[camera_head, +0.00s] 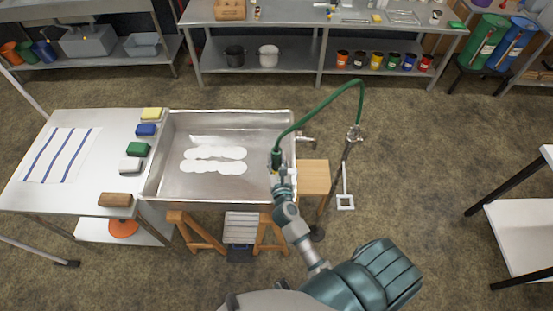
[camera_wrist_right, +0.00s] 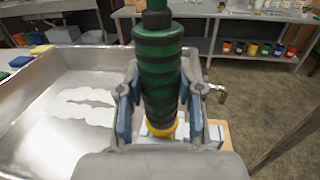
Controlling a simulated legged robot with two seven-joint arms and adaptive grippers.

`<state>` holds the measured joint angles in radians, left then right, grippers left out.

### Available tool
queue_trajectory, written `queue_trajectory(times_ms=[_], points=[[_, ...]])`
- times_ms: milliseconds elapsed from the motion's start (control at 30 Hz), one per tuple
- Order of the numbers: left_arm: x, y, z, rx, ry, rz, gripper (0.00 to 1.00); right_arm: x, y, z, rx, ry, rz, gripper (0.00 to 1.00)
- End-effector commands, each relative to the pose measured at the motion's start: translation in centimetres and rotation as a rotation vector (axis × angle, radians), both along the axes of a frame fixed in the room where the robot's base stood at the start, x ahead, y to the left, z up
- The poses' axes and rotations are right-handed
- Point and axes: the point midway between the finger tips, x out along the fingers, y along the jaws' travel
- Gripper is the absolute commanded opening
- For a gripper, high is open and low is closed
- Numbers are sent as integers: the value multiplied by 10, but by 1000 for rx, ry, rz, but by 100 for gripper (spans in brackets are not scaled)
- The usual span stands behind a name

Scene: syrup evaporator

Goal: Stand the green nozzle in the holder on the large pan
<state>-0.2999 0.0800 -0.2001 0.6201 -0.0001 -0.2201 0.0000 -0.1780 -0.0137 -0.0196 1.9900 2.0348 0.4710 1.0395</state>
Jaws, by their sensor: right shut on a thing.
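The green nozzle (camera_head: 277,157) is upright at the right end of the large metal pan (camera_head: 180,185), with a green hose arching from its top to a stand at the right. My right gripper (camera_head: 280,178) is shut on it. In the right wrist view the nozzle (camera_wrist_right: 158,75) has dark ribs and a yellow lower end between the fingers of my gripper (camera_wrist_right: 160,105). A pale piece shows beneath the yellow end; whether the nozzle touches or sits in a holder there is hidden. My left gripper is not in view.
A white table (camera_head: 85,185) at the left bears several coloured blocks and a striped cloth (camera_head: 60,155). A hose stand (camera_head: 345,170) and a wooden stool (camera_head: 314,178) are right of the pan. White patches (camera_head: 213,160) lie in the pan. Open floor lies further right.

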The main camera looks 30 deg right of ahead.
Motion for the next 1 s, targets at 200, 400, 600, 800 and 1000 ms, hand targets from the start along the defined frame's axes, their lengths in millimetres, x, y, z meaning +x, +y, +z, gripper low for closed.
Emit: queue_trajectory(times_ms=[200, 400, 600, 800, 1000], points=[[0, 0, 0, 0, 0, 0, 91, 0, 0, 1, -1, -2, 0, 65], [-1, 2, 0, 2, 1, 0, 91, 0, 0, -1, 0, 1, 0, 65], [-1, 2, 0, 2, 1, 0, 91, -17, 7, -2, 0, 3, 1, 65], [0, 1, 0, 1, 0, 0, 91, -58, 25, -2, 3, 4, -1, 65], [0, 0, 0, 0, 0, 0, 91, -94, 40, -2, 0, 3, -1, 65]])
